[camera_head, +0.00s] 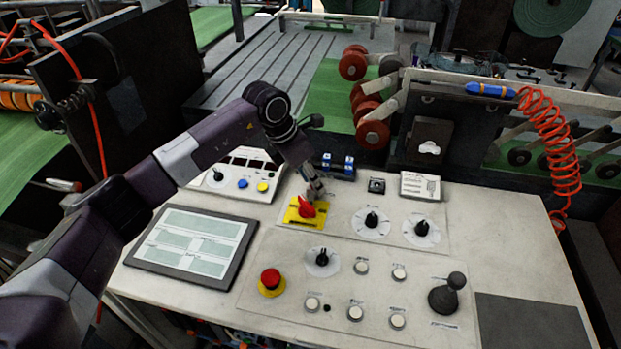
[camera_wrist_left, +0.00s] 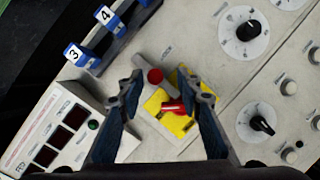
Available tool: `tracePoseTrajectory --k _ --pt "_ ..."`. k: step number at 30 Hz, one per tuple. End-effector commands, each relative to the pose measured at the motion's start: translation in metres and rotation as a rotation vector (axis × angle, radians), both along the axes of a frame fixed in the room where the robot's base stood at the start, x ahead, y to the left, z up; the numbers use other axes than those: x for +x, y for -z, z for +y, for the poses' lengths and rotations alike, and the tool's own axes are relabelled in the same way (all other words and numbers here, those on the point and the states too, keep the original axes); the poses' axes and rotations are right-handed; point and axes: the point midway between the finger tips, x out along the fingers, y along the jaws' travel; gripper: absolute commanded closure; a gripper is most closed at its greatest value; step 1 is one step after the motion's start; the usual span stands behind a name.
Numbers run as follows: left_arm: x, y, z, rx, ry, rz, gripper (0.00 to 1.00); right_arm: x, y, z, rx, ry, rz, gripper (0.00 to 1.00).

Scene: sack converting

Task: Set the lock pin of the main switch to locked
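The main switch is a red rotary handle (camera_head: 306,207) on a yellow plate (camera_head: 292,219) on the pale console. In the left wrist view the red handle (camera_wrist_left: 174,109) and yellow plate (camera_wrist_left: 172,124) lie between my finger pads. A grey part with a round red end (camera_wrist_left: 155,76), perhaps the lock pin, is at the plate's upper edge. My left gripper (camera_head: 315,192) is just above the switch, pointing down. In the wrist view its two fingers (camera_wrist_left: 160,90) are spread with a gap between them, holding nothing. My right gripper is not in view.
Black rotary knobs (camera_head: 372,220) stand right of the switch, with a red emergency button (camera_head: 270,281) in front. A small box with displays (camera_head: 238,178) and a rack with blue numbered tags (camera_head: 338,167) are close by. A black joystick (camera_head: 446,294) stands at right.

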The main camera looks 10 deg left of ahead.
Motion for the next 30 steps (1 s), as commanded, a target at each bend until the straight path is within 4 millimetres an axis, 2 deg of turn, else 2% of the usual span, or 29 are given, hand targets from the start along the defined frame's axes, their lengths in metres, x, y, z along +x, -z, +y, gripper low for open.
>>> tracePoseTrajectory --k 3,6,10,21,24,30 --pt "0.001 -0.001 0.001 0.0 -0.002 -0.002 0.67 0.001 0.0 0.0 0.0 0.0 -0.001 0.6" --pt "0.001 -0.002 0.001 0.0 -0.002 -0.003 0.67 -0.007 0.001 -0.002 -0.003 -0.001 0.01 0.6" --pt "-0.001 -0.013 0.005 0.002 -0.002 -0.006 0.67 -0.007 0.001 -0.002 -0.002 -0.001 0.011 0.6" --pt "-0.022 -0.082 0.023 0.001 -0.001 -0.006 0.67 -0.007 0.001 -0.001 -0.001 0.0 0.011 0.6" --pt "-0.026 -0.097 0.028 0.002 -0.002 -0.005 0.67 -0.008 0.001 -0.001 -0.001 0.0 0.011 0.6" --pt "-0.031 -0.111 0.031 0.002 0.0 -0.003 0.67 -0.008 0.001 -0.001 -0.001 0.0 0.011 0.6"
